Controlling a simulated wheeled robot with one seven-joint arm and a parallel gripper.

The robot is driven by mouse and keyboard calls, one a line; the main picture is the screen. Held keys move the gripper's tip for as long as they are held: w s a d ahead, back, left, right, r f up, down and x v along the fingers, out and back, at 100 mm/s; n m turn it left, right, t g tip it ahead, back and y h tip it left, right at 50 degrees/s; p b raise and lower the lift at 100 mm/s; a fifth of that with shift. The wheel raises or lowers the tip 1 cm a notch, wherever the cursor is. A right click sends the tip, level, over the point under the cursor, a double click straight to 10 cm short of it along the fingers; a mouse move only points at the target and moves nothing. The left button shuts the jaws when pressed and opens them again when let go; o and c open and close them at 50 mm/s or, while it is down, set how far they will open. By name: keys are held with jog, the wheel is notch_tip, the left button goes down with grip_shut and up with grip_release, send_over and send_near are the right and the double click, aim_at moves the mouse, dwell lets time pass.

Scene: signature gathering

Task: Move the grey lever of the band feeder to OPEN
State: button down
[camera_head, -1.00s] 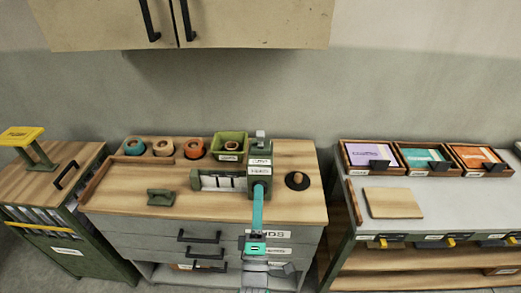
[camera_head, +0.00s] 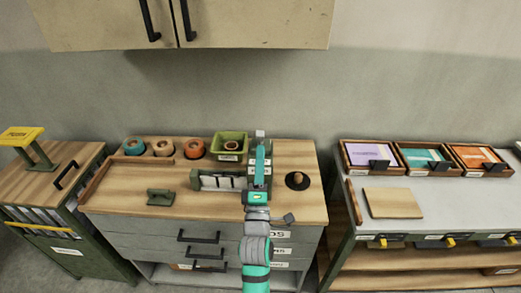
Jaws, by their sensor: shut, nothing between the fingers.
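The band feeder (camera_head: 197,180) is a green machine near the middle of the wooden counter, with a taller block at its right end. A small grey piece, which looks like the grey lever (camera_head: 260,134), stands up at the top of that block. My gripper (camera_head: 261,146) is shut and reaches over the block, just below the grey piece in the picture. I cannot tell whether they touch. My arm and gripper hide much of the block and its labels. The OPEN marking is too small to read.
Tape rolls (camera_head: 164,147) and a green bin (camera_head: 230,147) stand behind the feeder. A green handled block (camera_head: 160,197) sits at front left, a black round base with a knob (camera_head: 297,180) at right. Cabinets (camera_head: 100,25) hang above.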

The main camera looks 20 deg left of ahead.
aim_at(260, 141)
jog(key=shift+x, duration=1.1)
jog(key=shift+w+d, duration=0.15)
